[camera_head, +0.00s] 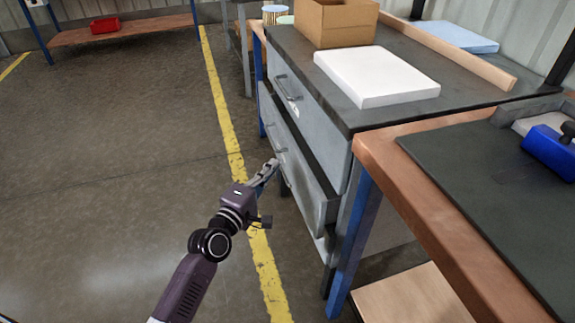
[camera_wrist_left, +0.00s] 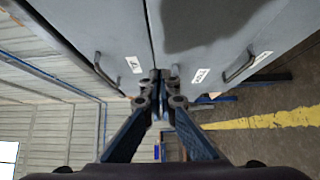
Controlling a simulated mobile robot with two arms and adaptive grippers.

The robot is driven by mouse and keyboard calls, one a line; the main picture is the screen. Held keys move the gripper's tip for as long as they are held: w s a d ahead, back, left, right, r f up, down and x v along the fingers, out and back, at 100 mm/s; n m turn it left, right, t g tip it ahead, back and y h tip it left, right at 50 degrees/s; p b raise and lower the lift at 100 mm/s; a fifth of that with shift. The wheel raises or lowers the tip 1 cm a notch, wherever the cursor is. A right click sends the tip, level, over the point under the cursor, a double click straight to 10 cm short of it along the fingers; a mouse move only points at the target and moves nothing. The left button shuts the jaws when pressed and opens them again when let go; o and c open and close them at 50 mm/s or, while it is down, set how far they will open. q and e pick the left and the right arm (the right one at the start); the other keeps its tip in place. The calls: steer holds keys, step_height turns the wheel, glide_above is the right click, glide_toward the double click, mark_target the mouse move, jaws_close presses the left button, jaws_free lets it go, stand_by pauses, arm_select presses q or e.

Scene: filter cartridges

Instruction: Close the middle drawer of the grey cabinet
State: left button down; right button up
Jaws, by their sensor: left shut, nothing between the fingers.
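The grey cabinet (camera_head: 342,148) stands right of centre in the head view. Its middle drawer (camera_head: 301,178) sticks out a little past the drawer above, with a dark gap along its top edge. My left gripper (camera_head: 272,167) is shut and empty, with its tips at the middle drawer's front, close to its handle (camera_head: 280,153). In the left wrist view the shut fingertips (camera_wrist_left: 161,76) are in front of the grey drawer fronts, near the seam between two panels. I cannot tell whether they touch. My right gripper is not in view.
A white slab (camera_head: 375,75) and a cardboard box (camera_head: 336,22) lie on the cabinet top. A wooden-edged bench (camera_head: 420,205) with a blue leg (camera_head: 355,235) stands close on the right. The floor left of the yellow line (camera_head: 222,100) is clear.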

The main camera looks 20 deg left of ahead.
mark_target(301, 166)
arm_select(q)
steer(key=shift+w+d, duration=1.5)
steer(key=shift+d, duration=0.3)
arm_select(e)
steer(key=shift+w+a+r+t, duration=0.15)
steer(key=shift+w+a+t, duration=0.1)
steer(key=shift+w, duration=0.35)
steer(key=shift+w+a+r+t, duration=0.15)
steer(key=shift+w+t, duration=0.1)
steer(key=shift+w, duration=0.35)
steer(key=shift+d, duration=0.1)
arm_select(q)
steer(key=shift+w+d, duration=0.2)
steer(key=shift+d, duration=0.05)
steer(key=w+d, duration=0.1)
steer(key=w+d+p, duration=0.1)
steer(key=d, duration=0.1)
steer(key=shift+d, duration=0.2)
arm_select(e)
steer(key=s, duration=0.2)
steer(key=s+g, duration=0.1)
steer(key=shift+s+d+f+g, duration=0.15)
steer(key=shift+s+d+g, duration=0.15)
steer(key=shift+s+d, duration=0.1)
